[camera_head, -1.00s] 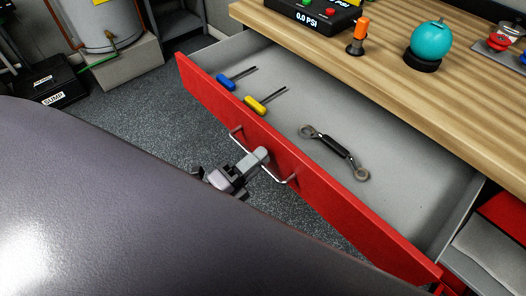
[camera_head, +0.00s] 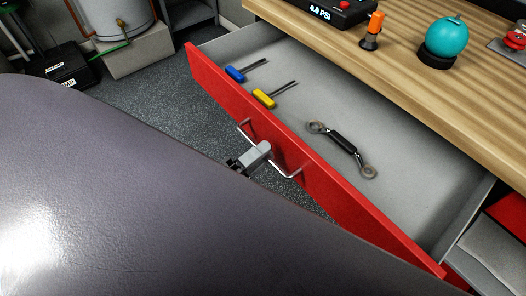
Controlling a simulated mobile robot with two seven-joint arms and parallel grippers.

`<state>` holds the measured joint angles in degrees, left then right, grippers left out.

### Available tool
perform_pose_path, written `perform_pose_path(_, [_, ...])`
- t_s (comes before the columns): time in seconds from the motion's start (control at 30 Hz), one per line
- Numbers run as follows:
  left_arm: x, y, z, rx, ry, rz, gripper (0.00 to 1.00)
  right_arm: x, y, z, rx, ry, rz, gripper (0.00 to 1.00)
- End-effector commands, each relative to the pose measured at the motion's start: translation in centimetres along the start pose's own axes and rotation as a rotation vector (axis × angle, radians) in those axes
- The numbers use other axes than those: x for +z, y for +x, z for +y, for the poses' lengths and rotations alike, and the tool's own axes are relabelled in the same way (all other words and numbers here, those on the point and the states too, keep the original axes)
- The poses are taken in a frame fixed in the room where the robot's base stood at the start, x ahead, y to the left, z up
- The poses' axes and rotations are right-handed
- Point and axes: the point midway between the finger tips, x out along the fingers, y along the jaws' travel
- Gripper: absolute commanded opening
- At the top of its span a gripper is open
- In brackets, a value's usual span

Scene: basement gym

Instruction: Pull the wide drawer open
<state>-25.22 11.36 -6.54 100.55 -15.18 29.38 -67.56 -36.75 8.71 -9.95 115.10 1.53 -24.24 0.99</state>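The wide drawer has a red front (camera_head: 310,168) and a grey inside, and it stands pulled out from under the wooden bench top. Its metal bar handle (camera_head: 288,177) is on the outer face. My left gripper (camera_head: 257,154) is at the handle, with a grey finger over the bar near its middle. The far finger and most of the gripper are hidden by my arm, so I cannot see how tightly it closes. My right gripper is not in view. Inside the drawer lie a blue-handled tool (camera_head: 236,74), a yellow-handled tool (camera_head: 264,98) and a black-gripped wrench (camera_head: 343,147).
The wooden bench top (camera_head: 390,75) holds a teal ball on a black base (camera_head: 447,39), an orange-topped item (camera_head: 373,30) and a black PSI gauge box (camera_head: 338,10). A tank (camera_head: 115,15) stands at the back left. Grey floor (camera_head: 150,105) is clear left of the drawer.

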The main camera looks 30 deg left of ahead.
Motion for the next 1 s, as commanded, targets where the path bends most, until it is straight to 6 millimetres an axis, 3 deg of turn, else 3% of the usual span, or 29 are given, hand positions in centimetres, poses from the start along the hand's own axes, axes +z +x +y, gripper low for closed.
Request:
perform_pose_path(0.2, [0.0,-3.3,0.1,0.005,0.000,-0.001,0.31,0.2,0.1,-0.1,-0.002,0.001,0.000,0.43])
perform_pose_path(0.43, [0.0,-5.9,0.1,0.004,0.000,-0.001,0.31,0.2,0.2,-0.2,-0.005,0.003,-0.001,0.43])
perform_pose_path(1.0, [0.0,-6.3,0.0,0.001,0.001,0.000,0.31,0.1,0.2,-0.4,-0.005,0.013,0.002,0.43])
